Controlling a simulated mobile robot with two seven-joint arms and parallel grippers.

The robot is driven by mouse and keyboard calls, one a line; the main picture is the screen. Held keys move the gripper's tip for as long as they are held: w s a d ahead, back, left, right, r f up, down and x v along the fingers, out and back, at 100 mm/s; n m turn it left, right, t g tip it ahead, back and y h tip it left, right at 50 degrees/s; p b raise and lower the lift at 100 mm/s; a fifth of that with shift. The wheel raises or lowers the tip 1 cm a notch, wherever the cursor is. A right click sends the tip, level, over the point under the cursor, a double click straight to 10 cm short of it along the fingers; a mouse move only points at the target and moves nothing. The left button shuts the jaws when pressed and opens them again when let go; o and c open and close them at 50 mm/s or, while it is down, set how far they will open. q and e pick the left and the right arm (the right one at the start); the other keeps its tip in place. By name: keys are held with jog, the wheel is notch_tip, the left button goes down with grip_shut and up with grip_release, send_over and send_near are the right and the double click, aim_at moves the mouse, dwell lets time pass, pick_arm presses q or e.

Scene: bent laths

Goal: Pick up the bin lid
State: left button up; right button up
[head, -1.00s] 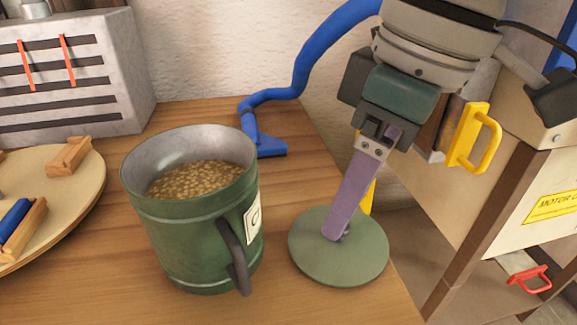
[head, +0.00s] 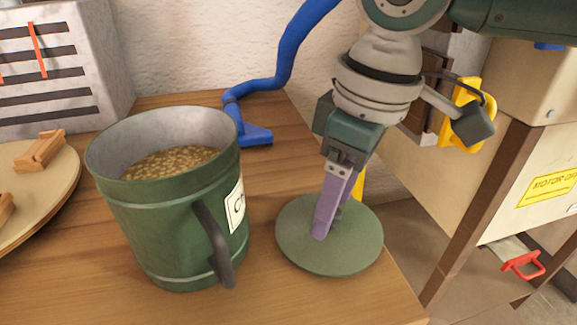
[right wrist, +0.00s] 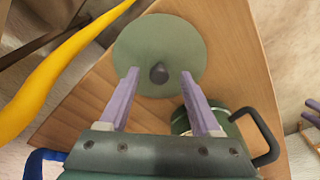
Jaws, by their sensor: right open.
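The bin lid (head: 345,248) is a flat green disc lying on the wooden bench, right of the green bin. It also shows in the right wrist view (right wrist: 160,42), with a dark round knob (right wrist: 158,73) at its middle. My right gripper (head: 322,232) points down over the lid. In the right wrist view its two purple fingers (right wrist: 160,72) are apart, one on each side of the knob, with nothing held. Whether the fingertips touch the lid I cannot tell. The green bin (head: 165,225) stands open, filled with brownish chips.
A round wooden board (head: 45,180) with wooden blocks lies at the left. A blue hose (head: 270,84) with a flat nozzle lies behind the bin. The bench's right edge is close to the lid.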

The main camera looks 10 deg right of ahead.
jog(key=shift+f, duration=0.15)
grip_shut()
dwell(0.4)
